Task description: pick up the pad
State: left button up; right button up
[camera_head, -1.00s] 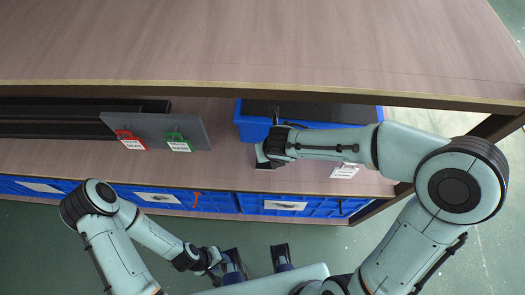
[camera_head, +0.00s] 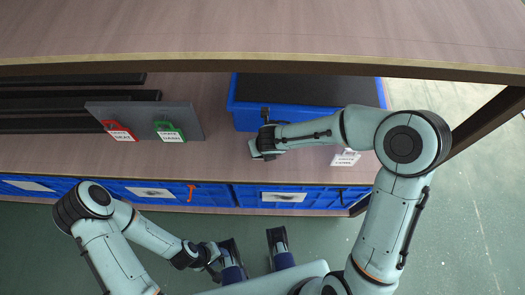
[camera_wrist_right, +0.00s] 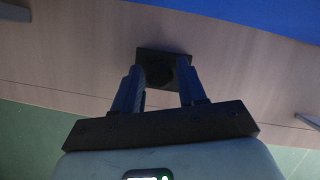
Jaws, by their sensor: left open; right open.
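The pad (camera_wrist_right: 150,55) is a small dark square piece with a round darker middle, lying on the brown wood shelf in the right wrist view. My right gripper (camera_wrist_right: 160,75) is open, with its two fingers on either side of the pad's near part. I cannot tell whether they touch it. In the head view my right gripper (camera_head: 257,150) is low over the shelf, in front of the blue bin, and mostly hides the pad. My left gripper (camera_head: 213,262) is open and empty, low in front of the shelf.
A blue bin (camera_head: 246,118) stands behind my right gripper. More blue bins (camera_head: 285,196) sit below.

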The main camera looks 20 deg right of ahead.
jog(key=shift+c, duration=0.3)
grip_shut()
jog(key=shift+r, duration=0.1)
jog(key=shift+s+r, duration=0.2)
jog(key=shift+r, duration=0.25)
notch_tip(320, 180, up, 6)
jog(key=p, duration=0.3)
jog(key=shift+r, duration=0.2)
pick_arm(q)
jog(key=shift+w+a+f+t+b, duration=0.1)
jog(key=shift+w+f+b, duration=0.3)
jog(key=shift+b, duration=0.7)
jog(key=shift+w+d+f+t+b, duration=0.15)
jog(key=shift+f+b, duration=0.5)
jog(key=shift+b, duration=0.45)
jog(key=shift+w+a+f+t+b, duration=0.2)
jog(key=shift+f+b, duration=0.3)
jog(key=shift+b, duration=0.6)
pick_arm(e)
jog(key=s+a, duration=0.2)
jog(key=s, duration=0.7)
jog(key=s+a, duration=0.3)
jog(key=s, duration=0.7)
jog(key=shift+a+f, duration=0.2)
jog(key=shift+a, duration=0.05)
